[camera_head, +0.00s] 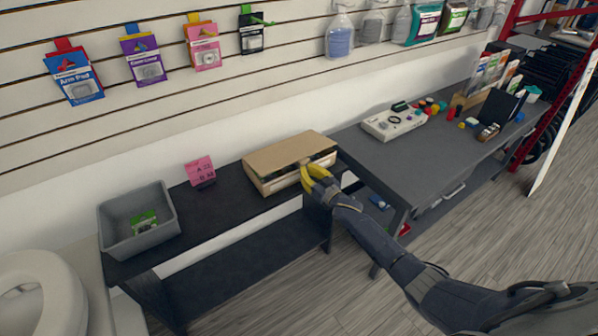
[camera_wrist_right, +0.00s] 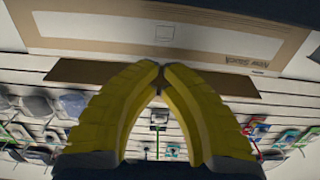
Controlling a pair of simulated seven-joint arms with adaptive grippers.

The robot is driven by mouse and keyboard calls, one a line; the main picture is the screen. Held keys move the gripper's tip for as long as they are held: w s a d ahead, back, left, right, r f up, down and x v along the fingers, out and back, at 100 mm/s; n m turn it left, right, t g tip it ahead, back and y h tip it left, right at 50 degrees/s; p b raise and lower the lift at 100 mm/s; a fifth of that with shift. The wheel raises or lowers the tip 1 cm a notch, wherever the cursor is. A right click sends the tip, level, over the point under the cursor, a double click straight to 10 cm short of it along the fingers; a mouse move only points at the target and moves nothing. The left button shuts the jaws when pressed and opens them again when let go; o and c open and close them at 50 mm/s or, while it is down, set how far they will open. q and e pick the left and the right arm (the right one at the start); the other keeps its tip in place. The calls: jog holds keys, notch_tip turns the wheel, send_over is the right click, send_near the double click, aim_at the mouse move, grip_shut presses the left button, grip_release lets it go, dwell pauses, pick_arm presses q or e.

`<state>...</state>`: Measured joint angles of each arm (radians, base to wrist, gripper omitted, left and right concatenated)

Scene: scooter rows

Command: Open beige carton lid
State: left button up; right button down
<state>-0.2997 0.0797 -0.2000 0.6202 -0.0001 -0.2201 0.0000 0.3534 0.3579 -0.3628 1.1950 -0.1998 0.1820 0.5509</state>
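The beige carton (camera_head: 283,156) sits on the dark bench against the wall; its brown lid lies over the top and looks down, with a dark line under its front edge. In the right wrist view the carton (camera_wrist_right: 100,27) fills the top, with "New Stock" printed on it, and a brown cardboard strip (camera_wrist_right: 85,72) shows behind the fingertips. My right gripper (camera_head: 307,167) is at the carton's front right side. Its yellow fingers (camera_wrist_right: 160,66) meet at the tips, with nothing clearly between them. Whether they touch the carton is unclear. My left gripper is not in view.
A grey bin (camera_head: 110,229) with a green packet and a pink sign (camera_head: 200,171) stand left of the carton. A grey table (camera_head: 415,165) with a white device (camera_head: 394,121) is to the right. Packets and bottles hang on the slatted wall behind.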

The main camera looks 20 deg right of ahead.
aim_at(305, 161)
jog(key=shift+r, duration=0.95)
jog(key=shift+w+r, duration=0.1)
jog(key=shift+r, duration=0.05)
jog(key=shift+w+a+r, duration=0.1)
jog(key=shift+w+r, duration=0.15)
jog(key=shift+r, duration=0.95)
jog(key=shift+w+a+r, duration=0.1)
jog(key=shift+w+r, duration=0.1)
jog(key=shift+r, duration=0.95)
jog(key=shift+w+r, duration=0.1)
jog(key=shift+w+a+r, duration=0.2)
jog(key=shift+w+r, duration=0.6)
jog(key=shift+w+a+r, duration=0.2)
jog(key=shift+w+r, duration=0.55)
jog(key=shift+r, duration=0.05)
jog(key=shift+w, duration=0.1)
